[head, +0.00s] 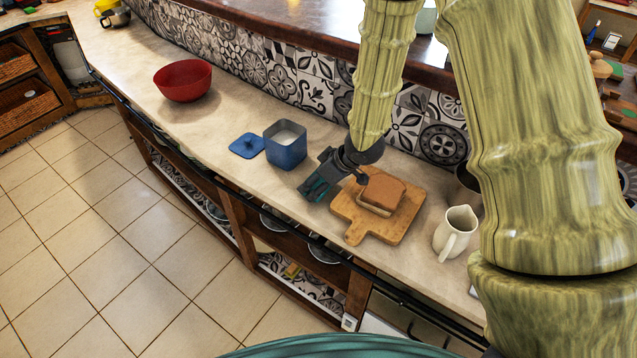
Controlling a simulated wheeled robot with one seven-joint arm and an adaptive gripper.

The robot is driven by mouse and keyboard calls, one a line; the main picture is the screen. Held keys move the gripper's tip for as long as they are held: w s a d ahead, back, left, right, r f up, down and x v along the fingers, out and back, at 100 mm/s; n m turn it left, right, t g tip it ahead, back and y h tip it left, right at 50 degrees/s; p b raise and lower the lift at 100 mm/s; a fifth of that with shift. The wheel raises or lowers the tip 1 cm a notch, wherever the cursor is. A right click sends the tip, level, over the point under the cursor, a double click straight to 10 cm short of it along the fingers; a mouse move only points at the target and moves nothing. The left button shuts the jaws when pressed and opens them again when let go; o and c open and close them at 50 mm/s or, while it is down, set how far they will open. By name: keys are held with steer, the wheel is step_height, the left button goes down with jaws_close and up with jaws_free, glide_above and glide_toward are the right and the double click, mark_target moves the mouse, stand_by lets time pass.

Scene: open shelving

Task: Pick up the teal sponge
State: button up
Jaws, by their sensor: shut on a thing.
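My gripper (322,178) is low over the counter, between the blue canister and the wooden board. It is shut on the teal sponge (317,186), which shows only as small teal patches between the dark fingers. Most of the sponge is hidden by the gripper. I cannot tell whether the sponge touches the counter.
An open blue canister (286,151) and its lid (247,146) stand left of my gripper. Right of it are a cutting board (357,227) with bread (382,191) and a white pitcher (455,233). A red bowl (183,82) sits farther left. A tiled wall backs the counter.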

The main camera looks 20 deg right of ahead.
step_height(320, 180, up, 2)
steer(key=shift+r, duration=0.2)
steer(key=shift+s+r+b, duration=0.1)
steer(key=shift+r+b, duration=0.15)
steer(key=shift+b, duration=0.1)
steer(key=s+a, duration=0.1)
steer(key=s, duration=0.3)
steer(key=s+a+r+b, duration=0.1)
steer(key=s, duration=0.3)
steer(key=s+a+b, duration=0.1)
steer(key=s, duration=0.3)
steer(key=shift+s+r, duration=0.15)
steer(key=shift+s, duration=0.1)
steer(key=shift+s+r+p, duration=0.15)
steer(key=shift+s+p, duration=0.1)
steer(key=shift+p, duration=0.55)
steer(key=p, duration=0.5)
steer(key=shift+s+a+r, duration=0.15)
steer(key=shift+s+a, duration=0.05)
steer(key=shift+s, duration=0.1)
steer(key=shift+s+p, duration=0.1)
steer(key=shift+p, duration=0.5)
steer(key=s+p, duration=0.1)
steer(key=p, duration=0.3)
steer(key=shift+s+a, duration=0.1)
